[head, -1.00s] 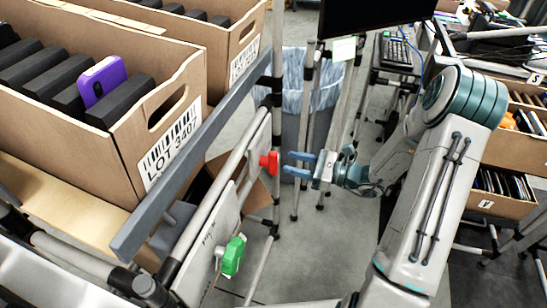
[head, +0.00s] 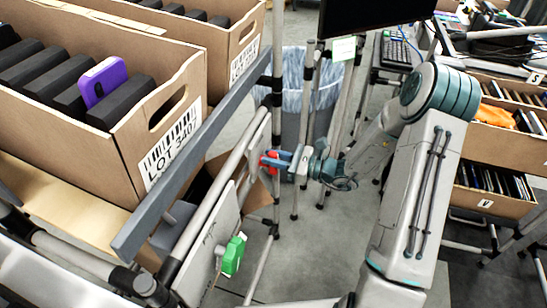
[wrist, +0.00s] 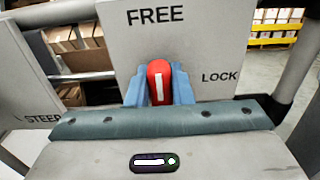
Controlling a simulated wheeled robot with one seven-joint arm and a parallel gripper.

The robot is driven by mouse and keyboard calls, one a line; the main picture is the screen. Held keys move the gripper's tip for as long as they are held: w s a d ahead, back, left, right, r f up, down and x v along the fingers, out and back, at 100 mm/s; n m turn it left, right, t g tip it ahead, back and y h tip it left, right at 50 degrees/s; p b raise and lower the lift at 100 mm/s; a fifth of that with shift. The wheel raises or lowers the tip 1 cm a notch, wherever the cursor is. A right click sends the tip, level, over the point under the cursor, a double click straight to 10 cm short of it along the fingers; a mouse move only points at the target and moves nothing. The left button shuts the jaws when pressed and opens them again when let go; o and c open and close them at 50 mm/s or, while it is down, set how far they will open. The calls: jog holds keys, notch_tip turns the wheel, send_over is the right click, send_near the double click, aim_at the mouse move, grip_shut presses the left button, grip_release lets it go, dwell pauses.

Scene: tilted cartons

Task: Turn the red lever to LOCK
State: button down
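The red lever (wrist: 159,80) with a white stripe is on a grey panel (wrist: 200,45) in the wrist view. It points up towards the word FREE; the word LOCK is to its right. My gripper (wrist: 160,92) has one blue finger on each side of the lever, with no clear gap between finger and lever, and looks shut on it. In the head view my gripper (head: 276,160) reaches the panel from the right, and its fingers hide most of the red lever (head: 266,168).
A green handle (head: 233,255) is on a nearer panel, marked STEER in the wrist view (wrist: 30,95). Open cartons, one with a purple item (head: 102,80), stand on the rack at left, behind a grey rail (head: 200,150). A bin (head: 325,90) stands behind my gripper.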

jog(key=shift+m+p, duration=0.4)
jog(key=shift+p, duration=0.1)
jog(key=m+p, duration=0.2)
jog(key=p, duration=0.1)
jog(key=shift+w+d+r+m, duration=0.15)
jog(key=shift+w+m, duration=0.1)
jog(key=shift+m, duration=0.15)
jog(key=m+p, duration=0.2)
jog(key=m, duration=0.1)
jog(key=m+p, duration=0.1)
jog(key=p, duration=0.1)
jog(key=shift+w+d+f+m, duration=0.15)
jog(key=shift+w+f+m, duration=0.15)
jog(key=shift+w+f, duration=0.05)
jog(key=m+p, duration=0.1)
jog(key=m, duration=0.2)
jog(key=m+p, duration=0.1)
jog(key=shift+w+d+f+p, duration=0.1)
jog(key=shift+w+f+p, duration=0.2)
jog(key=shift+f, duration=0.1)
jog(key=m+p, duration=0.1)
jog(key=m, duration=0.2)
jog(key=f+m, duration=0.1)
jog(key=m, duration=0.1)
jog(key=shift+f+m+p, duration=0.15)
jog(key=shift+m+p, duration=0.25)
jog(key=c, duration=1.3)
grip_release()
